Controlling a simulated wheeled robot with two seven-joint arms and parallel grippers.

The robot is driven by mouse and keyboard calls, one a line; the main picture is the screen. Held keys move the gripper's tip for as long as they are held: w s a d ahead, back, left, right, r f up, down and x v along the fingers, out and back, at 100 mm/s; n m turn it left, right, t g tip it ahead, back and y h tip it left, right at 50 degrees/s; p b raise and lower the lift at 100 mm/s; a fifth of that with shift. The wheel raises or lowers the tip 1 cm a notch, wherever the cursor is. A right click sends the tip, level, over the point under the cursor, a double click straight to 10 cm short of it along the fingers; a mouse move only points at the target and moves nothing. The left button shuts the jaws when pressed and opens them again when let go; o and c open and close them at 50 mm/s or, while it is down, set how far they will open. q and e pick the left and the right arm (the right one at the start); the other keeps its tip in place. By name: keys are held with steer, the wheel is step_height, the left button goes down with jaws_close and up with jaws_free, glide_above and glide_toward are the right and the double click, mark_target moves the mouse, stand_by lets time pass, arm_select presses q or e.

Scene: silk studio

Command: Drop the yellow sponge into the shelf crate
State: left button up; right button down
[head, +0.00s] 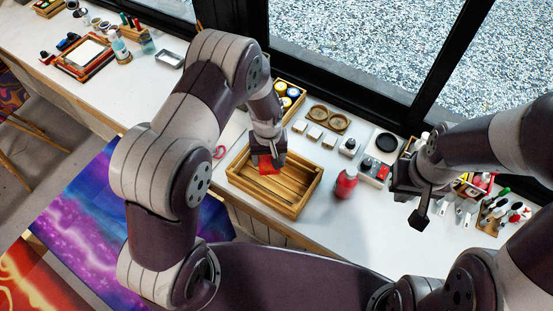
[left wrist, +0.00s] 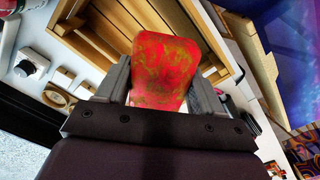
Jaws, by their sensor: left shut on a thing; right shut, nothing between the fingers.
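My left gripper (head: 267,152) is shut on a red block mottled with yellow-brown (head: 268,167), which may be the sponge; no plainly yellow sponge shows. The block also shows between both fingers in the left wrist view (left wrist: 164,62). It is held over the open slatted wooden crate (head: 292,187), near its back left part. I cannot tell the height above the crate floor. The crate looks empty and shows beyond the block in the left wrist view (left wrist: 240,33). My right gripper (head: 420,217) is shut and empty, right of the crate above the counter.
The crate stands on a white counter (head: 140,90) by the window. A red bottle (head: 346,183) stands close to its right. Several jars (head: 287,95) sit in a wooden box behind. The counter's front edge is near the crate.

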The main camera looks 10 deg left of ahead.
arm_select(q)
steer(key=shift+w+d+f, duration=0.1)
steer(key=shift+w+f, duration=0.05)
steer(key=shift+f, duration=0.15)
steer(key=shift+f+b, duration=0.35)
steer(key=shift+b, duration=0.2)
steer(key=f+b, duration=0.2)
steer(key=f, duration=0.1)
steer(key=f+b, duration=0.1)
steer(key=shift+s+f+b, duration=0.25)
steer(key=shift+f+b, duration=0.1)
steer(key=shift+r, duration=0.1)
steer(key=o, duration=1.2)
steer(key=shift+s+r, duration=0.1)
steer(key=shift+s, duration=0.05)
steer(key=shift+c, duration=0.2)
